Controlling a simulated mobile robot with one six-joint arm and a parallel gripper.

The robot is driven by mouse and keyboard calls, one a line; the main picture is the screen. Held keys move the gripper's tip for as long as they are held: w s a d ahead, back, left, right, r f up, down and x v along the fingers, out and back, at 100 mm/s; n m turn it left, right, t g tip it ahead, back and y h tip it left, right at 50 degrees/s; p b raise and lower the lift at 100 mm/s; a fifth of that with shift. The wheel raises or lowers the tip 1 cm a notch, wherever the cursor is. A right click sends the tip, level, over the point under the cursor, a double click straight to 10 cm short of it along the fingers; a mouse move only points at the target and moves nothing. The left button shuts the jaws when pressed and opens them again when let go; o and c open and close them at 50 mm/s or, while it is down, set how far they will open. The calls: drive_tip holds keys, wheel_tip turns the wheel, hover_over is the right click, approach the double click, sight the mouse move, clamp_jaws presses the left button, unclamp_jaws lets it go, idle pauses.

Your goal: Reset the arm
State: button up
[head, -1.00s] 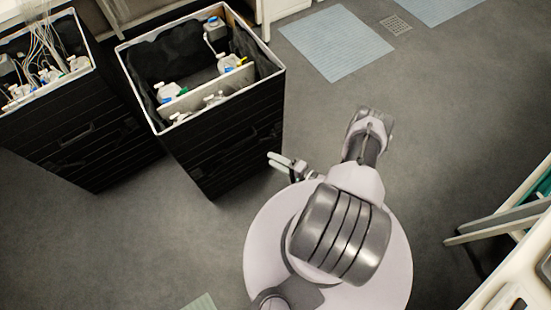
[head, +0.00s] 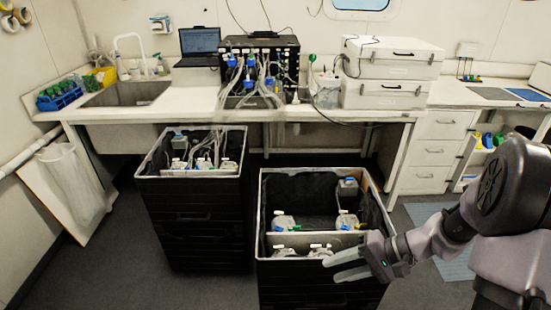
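My arm enters from the right edge of the head view, with its large dark joint at the upper right. My gripper (head: 336,268) is at its end, pointing left over the front right part of the right black crate (head: 263,215). Its two pale fingers are apart with a gap between them, and nothing shows in the gap. I cannot tell how high the gripper is above the crate.
The right crate holds several white-capped bottles (head: 284,221) and a divider. A second black crate (head: 139,165) with bottles and tubes stands to the left. Behind is a bench (head: 190,104) with a sink, laptop (head: 200,42) and white cases (head: 392,58).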

drive_tip(key=s+a+r+t+h, duration=0.2)
drive_tip(key=s+r+h, duration=0.2)
drive_tip(key=s+r, duration=0.4)
drive_tip(key=s+a+r+t+h, duration=0.1)
drive_tip(key=s+a+r+h, duration=0.2)
drive_tip(key=s+r, duration=0.5)
drive_tip(key=shift+s+a+r+n+t+h, duration=0.25)
drive_tip(key=shift+a+r+n+t+h, duration=0.15)
drive_tip(key=shift+r+h, duration=0.1)
